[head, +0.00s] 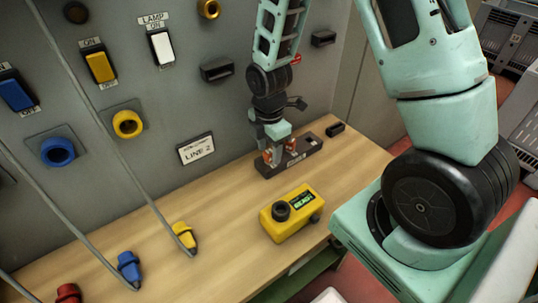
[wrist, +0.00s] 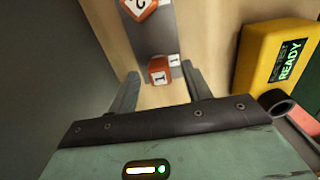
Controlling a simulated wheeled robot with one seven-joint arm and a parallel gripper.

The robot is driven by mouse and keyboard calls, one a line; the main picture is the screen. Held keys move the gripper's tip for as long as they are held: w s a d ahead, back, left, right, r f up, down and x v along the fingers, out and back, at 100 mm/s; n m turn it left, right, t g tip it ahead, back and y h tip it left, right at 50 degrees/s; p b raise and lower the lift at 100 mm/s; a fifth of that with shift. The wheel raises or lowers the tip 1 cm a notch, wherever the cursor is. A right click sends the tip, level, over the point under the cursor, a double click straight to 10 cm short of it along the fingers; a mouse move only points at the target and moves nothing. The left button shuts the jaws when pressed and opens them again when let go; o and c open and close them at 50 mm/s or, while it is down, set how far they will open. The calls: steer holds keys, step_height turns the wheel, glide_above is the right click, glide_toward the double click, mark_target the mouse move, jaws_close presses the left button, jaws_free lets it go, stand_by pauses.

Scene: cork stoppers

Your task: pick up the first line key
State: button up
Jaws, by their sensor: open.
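The first line key is an orange block with a white "1" label (wrist: 158,72). It stands at the near end of a dark key rack (head: 306,160) on the wooden bench. A second orange key marked "2" (wrist: 138,7) sits farther along the rack, partly cut off by the wrist view's top edge. My gripper (wrist: 160,82) is open, with one finger on each side of the "1" key in the wrist view. Whether the fingers touch it cannot be told. In the head view my gripper (head: 277,150) is low at the rack and partly hides the keys.
A yellow tester reading "READY" (head: 290,213) stands close to the rack. A grey panel (head: 220,110) with switches, sockets and a "LINE 2" sign (head: 196,149) rises behind. Blue (head: 129,268), yellow (head: 184,236) and red (head: 68,293) plugs with cables are at the left.

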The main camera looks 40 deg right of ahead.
steer(key=shift+f, duration=0.7)
steer(key=c, duration=1.1)
steer(key=shift+o, duration=0.2)
steer(key=shift+r, duration=0.1)
